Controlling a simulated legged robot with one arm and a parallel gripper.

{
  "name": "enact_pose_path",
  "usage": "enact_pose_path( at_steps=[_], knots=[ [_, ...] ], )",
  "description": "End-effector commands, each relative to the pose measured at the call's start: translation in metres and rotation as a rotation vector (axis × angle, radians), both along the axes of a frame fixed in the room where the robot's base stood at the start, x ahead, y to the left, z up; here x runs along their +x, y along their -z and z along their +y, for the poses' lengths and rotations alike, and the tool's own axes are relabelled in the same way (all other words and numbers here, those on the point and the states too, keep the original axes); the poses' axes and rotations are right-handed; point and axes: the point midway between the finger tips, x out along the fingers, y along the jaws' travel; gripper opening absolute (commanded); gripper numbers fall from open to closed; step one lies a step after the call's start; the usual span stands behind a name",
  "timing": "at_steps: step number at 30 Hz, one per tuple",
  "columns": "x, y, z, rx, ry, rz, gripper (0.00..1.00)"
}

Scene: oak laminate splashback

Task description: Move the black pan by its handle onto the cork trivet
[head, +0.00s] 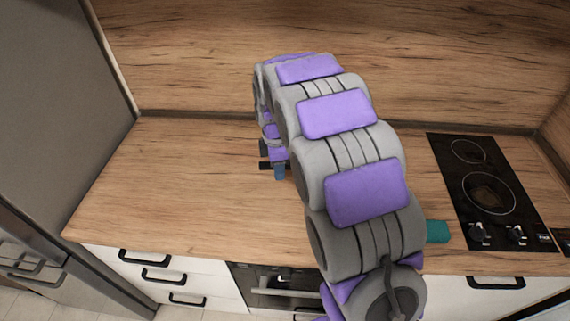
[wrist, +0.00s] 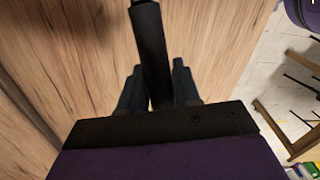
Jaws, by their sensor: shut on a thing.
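The black pan shows only as its dark handle (wrist: 151,45) in the wrist view, running up to the top edge of the picture. The pan's body is not visible in either view. My gripper (wrist: 156,78) has one blue-grey finger on each side of the handle and is shut on it, over the wooden counter. In the head view my gripper (head: 279,171) shows only in part, low at the left side of my arm. My arm hides much of the counter's middle. The cork trivet cannot be seen in either view.
A black hob (head: 487,187) with knobs is set in the counter at the right. A teal object (head: 437,231) shows beside my arm near the front edge. The counter's left part (head: 180,190) is clear. A wooden splashback (head: 200,60) stands behind, and a tall grey fridge (head: 50,90) at left.

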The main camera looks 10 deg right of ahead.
Motion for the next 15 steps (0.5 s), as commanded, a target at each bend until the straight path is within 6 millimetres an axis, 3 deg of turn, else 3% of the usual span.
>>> enact_pose_path(
  at_steps=[4, 15],
  knots=[
    [0.000, 0.005, 0.003, -0.010, -0.003, -0.001, 0.00],
    [0.000, 0.034, -0.014, 0.006, -0.001, 0.001, 0.00]
  ],
)
